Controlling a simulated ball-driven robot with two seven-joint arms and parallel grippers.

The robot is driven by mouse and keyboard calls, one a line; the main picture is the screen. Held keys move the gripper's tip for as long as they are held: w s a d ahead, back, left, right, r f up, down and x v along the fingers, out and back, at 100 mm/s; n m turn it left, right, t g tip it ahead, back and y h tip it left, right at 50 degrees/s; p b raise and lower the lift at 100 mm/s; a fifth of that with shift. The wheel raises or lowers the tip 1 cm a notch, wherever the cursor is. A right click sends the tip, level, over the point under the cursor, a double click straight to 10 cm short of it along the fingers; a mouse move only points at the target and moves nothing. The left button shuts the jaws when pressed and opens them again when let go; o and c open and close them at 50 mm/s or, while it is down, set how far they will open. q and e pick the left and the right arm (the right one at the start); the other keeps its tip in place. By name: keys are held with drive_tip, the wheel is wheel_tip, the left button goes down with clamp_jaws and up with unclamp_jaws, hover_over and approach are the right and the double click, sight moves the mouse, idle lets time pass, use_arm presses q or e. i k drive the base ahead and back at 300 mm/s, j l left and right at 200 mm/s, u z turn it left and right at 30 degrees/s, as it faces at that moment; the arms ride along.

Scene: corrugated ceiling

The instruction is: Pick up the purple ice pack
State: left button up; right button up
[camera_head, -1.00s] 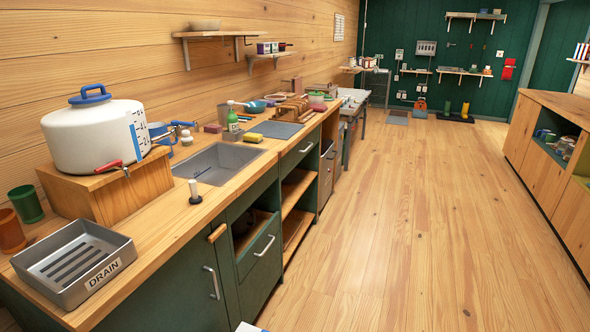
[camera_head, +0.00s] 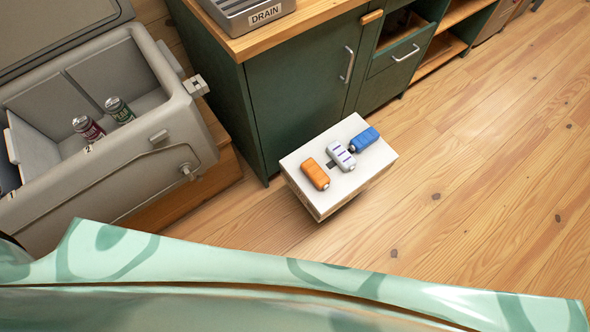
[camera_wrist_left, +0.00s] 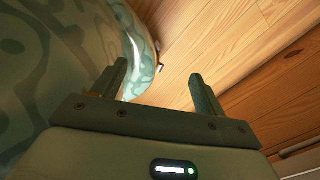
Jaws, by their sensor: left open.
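Three ice packs lie on top of a small white box (camera_head: 304,158) on the floor. The middle one is pale with purplish stripes (camera_head: 341,155) and is the closest to purple. An orange pack (camera_head: 314,174) lies to its left and a blue pack (camera_head: 364,140) to its right. My left gripper (camera_wrist_left: 158,70) shows in the left wrist view, open and empty, with my own patterned body and the wooden floor beyond its fingers. No ice pack shows in that view. My right gripper is not in view.
An open grey cooler (camera_head: 150,185) with two cans (camera_head: 119,110) (camera_head: 88,128) inside stands at the left. A green cabinet (camera_head: 290,85) with a drain tray (camera_head: 245,12) on its counter stands behind the box. The floor (camera_head: 470,180) to the right is clear.

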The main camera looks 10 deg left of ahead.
sight(341, 156)
drive_tip(key=k, duration=1.5)
